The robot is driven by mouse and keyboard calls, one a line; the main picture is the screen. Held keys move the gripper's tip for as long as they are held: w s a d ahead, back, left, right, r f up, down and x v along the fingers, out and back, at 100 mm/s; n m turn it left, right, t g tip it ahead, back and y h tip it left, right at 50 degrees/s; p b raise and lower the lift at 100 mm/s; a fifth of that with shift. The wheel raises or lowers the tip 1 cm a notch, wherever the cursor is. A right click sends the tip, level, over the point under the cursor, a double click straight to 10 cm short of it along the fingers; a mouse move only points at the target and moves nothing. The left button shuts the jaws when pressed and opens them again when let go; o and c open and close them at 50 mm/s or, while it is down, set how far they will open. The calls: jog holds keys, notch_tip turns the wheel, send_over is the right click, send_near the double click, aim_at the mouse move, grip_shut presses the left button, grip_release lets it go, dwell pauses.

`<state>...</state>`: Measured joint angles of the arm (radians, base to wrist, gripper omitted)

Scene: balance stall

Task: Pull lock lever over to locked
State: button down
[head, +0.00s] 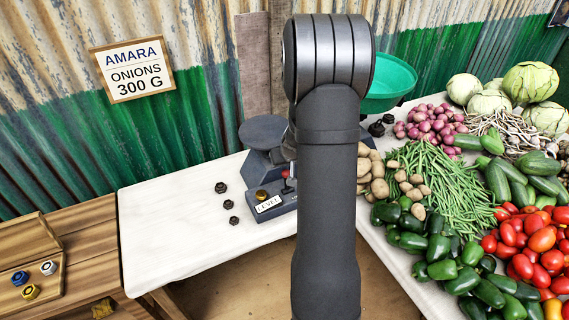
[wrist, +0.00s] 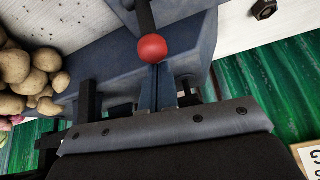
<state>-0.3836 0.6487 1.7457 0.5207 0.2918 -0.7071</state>
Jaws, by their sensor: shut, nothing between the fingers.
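The lock lever has a red ball knob on a dark rod; the red knob (wrist: 152,48) shows in the wrist view at the upper middle. It also shows in the head view as a small red knob (head: 285,174) beside my arm, above the balance's blue-grey base (head: 275,207). My gripper (wrist: 158,70) is shut and empty, with its fingertips close below the knob in the wrist view. I cannot tell if they touch it. In the head view my arm hides most of the gripper and part of the balance.
The balance has a grey pan (head: 263,131) at left and a green pan (head: 391,83) at right. Several dark weights (head: 228,204) stand left of it on the white table (head: 165,222). Potatoes (head: 376,172) and other vegetables crowd the right. The table's left part is mostly clear.

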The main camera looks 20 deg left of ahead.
jog(key=shift+s+d+r, duration=0.1)
jog(key=shift+s+d, duration=0.15)
jog(key=shift+d, duration=0.05)
jog(key=shift+s+d, duration=0.5)
jog(key=s+d+f, duration=0.3)
jog(key=s+d, duration=0.3)
jog(key=shift+f, duration=0.25)
dwell(0.5)
jog(key=shift+d, duration=0.1)
jog(key=s+d+r, duration=0.1)
jog(key=s+d, duration=0.4)
jog(key=shift+s+d+r, duration=0.15)
jog(key=shift+s+d, duration=0.2)
jog(key=shift+s, duration=0.05)
dwell(0.3)
jog(key=shift+w+a, duration=0.1)
